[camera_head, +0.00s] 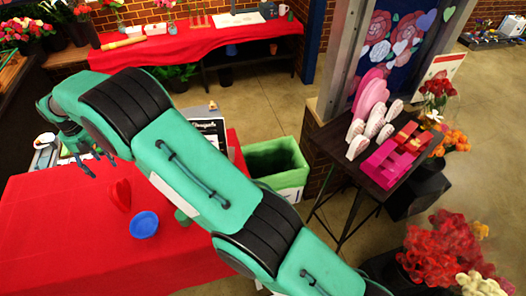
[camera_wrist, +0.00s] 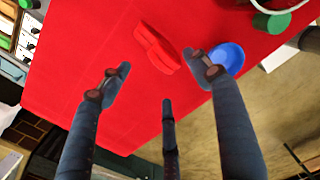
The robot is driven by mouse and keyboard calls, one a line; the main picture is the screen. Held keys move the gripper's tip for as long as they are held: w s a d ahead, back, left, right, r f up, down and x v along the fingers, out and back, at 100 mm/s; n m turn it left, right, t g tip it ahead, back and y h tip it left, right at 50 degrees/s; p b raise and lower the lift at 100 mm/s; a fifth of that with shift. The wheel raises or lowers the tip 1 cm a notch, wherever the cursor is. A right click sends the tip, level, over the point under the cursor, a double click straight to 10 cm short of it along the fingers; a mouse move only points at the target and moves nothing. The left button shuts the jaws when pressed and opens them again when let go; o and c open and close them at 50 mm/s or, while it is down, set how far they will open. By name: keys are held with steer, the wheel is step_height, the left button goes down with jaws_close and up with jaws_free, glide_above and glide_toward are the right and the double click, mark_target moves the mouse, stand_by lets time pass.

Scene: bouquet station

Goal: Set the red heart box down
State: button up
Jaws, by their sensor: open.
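The red heart box (camera_head: 120,195) rests on the red-covered table (camera_head: 60,230), close to its front part. In the wrist view the red heart box (camera_wrist: 157,47) lies on the cloth beyond my fingers, with a gap between them and it. My gripper (camera_wrist: 150,92) is open and empty, its fingers spread apart. In the head view my gripper (camera_head: 85,160) hangs over the table behind and left of the box.
A blue bowl (camera_head: 144,224) sits right beside the box, with a green object (camera_head: 182,217) farther right. A green bin (camera_head: 276,165) stands on the floor. A dark side table (camera_head: 372,173) holds pink and white heart items. The cloth left of the box is clear.

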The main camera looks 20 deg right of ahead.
steer(key=s+d+r+m+t, duration=0.25)
steer(key=d+r+m, duration=0.95)
steer(key=d+r, duration=1.5)
steer(key=s+d+r+m+t, duration=0.1)
steer(key=s+d+r+m, duration=0.25)
steer(key=s+d, duration=0.45)
steer(key=s+d+r+m, duration=0.2)
steer(key=s+d+m, duration=0.35)
steer(key=d, duration=0.35)
steer(key=s+d+r+m+t, duration=0.1)
steer(key=s+d+r+m, duration=0.25)
steer(key=s+d, duration=0.45)
steer(key=s+d+f+m, duration=0.3)
steer(key=s+d+m, duration=0.2)
steer(key=s, duration=0.3)
steer(key=s+d+f+m, duration=0.3)
steer(key=s+d+m, duration=0.2)
steer(key=s, duration=0.3)
steer(key=shift+s+d+t, duration=0.25)
steer(key=shift+s+t, duration=0.1)
steer(key=shift+t, duration=0.1)
steer(key=shift+m, duration=0.25)
